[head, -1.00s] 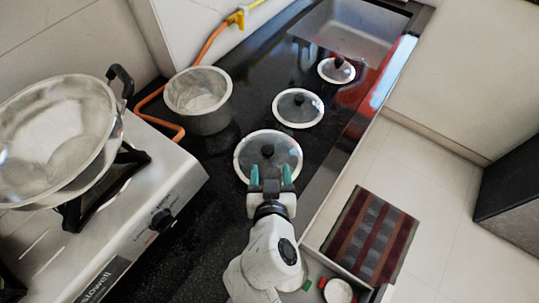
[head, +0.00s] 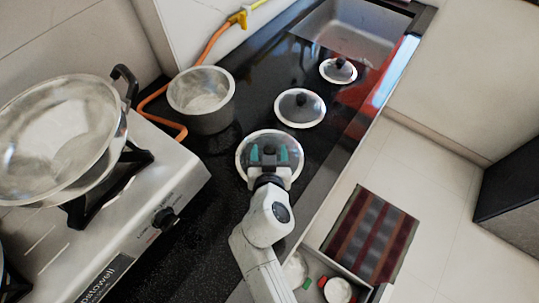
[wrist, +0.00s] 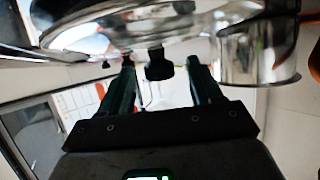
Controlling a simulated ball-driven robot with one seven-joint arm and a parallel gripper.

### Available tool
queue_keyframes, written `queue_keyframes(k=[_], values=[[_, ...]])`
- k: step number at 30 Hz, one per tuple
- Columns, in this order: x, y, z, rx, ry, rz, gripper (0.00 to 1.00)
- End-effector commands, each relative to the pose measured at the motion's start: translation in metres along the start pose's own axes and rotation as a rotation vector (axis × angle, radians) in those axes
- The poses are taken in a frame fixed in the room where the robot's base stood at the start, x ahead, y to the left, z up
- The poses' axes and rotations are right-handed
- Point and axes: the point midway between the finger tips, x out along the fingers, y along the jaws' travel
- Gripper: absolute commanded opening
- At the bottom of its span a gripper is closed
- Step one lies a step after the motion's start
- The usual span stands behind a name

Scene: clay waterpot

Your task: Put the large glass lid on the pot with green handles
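The large glass lid (head: 262,139), with a pale rim and dark knob, lies on the black counter, nearest me of three lids. My gripper (head: 269,153) is over it, with its teal fingers reaching in around the middle. In the wrist view the lid (wrist: 120,32) spans the top, and its dark knob (wrist: 158,66) lies between the two fingers with gaps on both sides. The gripper is open there. A small green piece (head: 307,283) shows in the open drawer beside a pale round thing (head: 296,268). I cannot tell whether it is a pot handle.
A metal pot (head: 203,101) with no visible handles stands left of the lids. Two smaller glass lids (head: 300,108) (head: 338,70) lie farther back, before the sink (head: 352,32). A large pan (head: 50,125) sits on the stove at left. A striped cloth (head: 370,235) lies at right.

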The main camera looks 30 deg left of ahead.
Motion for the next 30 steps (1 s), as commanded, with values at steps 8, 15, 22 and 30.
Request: queue_keyframes(k=[8,15,22,30], values=[[-0.0002,0.0001,0.0001,0.000,0.000,0.000,0.38],[-0.0003,0.0001,0.0002,0.000,-0.001,0.000,0.15],[-0.0003,0.0001,0.0002,0.000,-0.001,0.000,0.00],[-0.0007,-0.0001,-0.0018,0.000,0.002,0.000,0.00]])
